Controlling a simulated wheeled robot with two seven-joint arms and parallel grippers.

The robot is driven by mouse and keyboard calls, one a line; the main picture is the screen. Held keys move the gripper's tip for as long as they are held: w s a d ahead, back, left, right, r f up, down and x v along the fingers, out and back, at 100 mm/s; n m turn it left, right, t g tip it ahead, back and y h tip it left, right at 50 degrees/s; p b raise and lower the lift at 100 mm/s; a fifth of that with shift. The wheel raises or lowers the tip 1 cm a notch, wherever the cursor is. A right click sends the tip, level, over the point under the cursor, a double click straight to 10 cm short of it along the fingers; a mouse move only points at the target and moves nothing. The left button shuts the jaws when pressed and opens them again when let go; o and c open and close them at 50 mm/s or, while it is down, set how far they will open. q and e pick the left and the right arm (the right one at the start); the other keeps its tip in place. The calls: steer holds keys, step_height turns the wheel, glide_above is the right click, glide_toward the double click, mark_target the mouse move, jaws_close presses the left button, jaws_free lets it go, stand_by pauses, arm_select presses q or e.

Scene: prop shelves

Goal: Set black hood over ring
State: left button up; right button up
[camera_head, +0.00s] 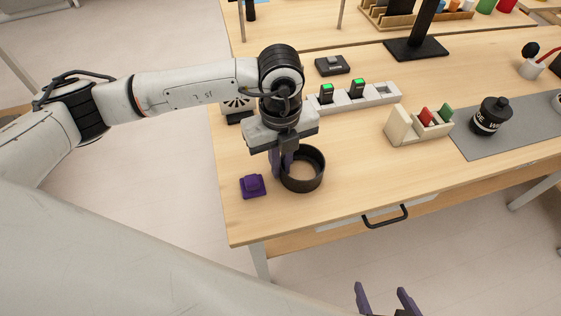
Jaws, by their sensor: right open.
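A black hollow cylinder (318,181), open at the top, is near the front left of the table; it looks like the hood. Pale wood shows inside it. I cannot tell whether it rests on the table or is slightly raised. I cannot make out a separate ring. My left gripper (282,168) points down at the cylinder's left wall, its fingers close together. The arm hides part of the rim, and whether the fingers clamp the wall is unclear. My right gripper (388,298) is open and empty at the bottom edge, in front of the table.
A small purple block (252,186) stands just left of the cylinder. Behind are a white holder (365,98) with green-topped black pieces and a black box (332,65). A cream rack (414,130) and a black labelled jar (491,115) stand to the right. The front middle of the table is clear.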

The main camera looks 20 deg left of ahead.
arm_select(q)
steer(key=o, duration=0.4)
steer(key=shift+o, duration=0.2)
step_height(320, 180, up, 10)
steer(key=b, duration=0.1)
steer(key=shift+s, duration=0.2)
steer(key=shift+s+a, duration=0.1)
